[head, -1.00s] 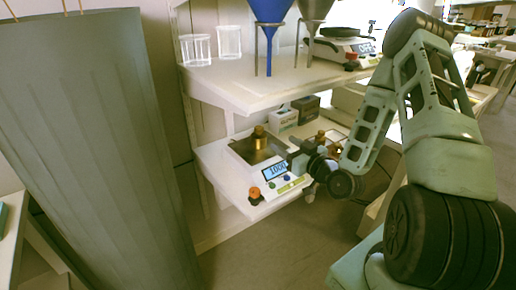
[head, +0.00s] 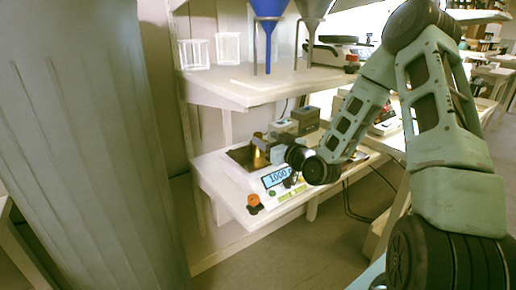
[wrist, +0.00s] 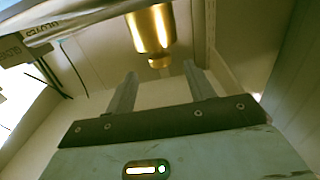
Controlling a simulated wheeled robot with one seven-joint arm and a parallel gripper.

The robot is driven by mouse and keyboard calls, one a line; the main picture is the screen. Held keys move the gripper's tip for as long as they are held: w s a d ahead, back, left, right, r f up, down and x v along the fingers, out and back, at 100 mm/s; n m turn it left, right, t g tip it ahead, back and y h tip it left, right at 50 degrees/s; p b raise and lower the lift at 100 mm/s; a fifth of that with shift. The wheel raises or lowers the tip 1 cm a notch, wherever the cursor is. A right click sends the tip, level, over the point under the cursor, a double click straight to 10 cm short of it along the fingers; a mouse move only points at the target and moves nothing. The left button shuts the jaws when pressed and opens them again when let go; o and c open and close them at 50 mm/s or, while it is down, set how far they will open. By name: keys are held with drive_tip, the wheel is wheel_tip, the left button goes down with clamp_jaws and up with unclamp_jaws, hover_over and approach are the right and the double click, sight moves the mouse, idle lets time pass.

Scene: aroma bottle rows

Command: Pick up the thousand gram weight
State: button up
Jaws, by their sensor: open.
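The brass thousand gram weight (head: 259,156) stands on the pan of a white scale (head: 250,192) whose display reads about 1000 g. In the wrist view the weight (wrist: 151,30) is a shiny gold cylinder with a narrower knob at its lower end in the picture. My gripper (wrist: 160,71) is open, and its two fingertips lie either side of the knob's line, with the weight's body beyond them. In the head view my gripper (head: 270,150) is right beside the weight and partly hides it. I cannot tell whether a finger touches it.
Small boxes (head: 305,119) stand behind the scale on the lower shelf. An upper shelf (head: 250,88) with clear beakers (head: 229,47) and a blue funnel (head: 269,10) overhangs the area. A large grey-green column (head: 90,150) fills the left side.

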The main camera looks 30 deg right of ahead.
sight(261, 135)
drive_tip(key=w, duration=0.3)
drive_tip(key=shift+w+a+f, duration=0.1)
drive_tip(key=shift+w+a, duration=0.05)
drive_tip(key=shift+w, duration=0.15)
clamp_jaws()
drive_tip(key=shift+r, duration=0.2)
wheel_tip(261, 135, up, 10)
drive_tip(key=shift+f+p, duration=0.1)
drive_tip(key=shift+p, duration=0.9)
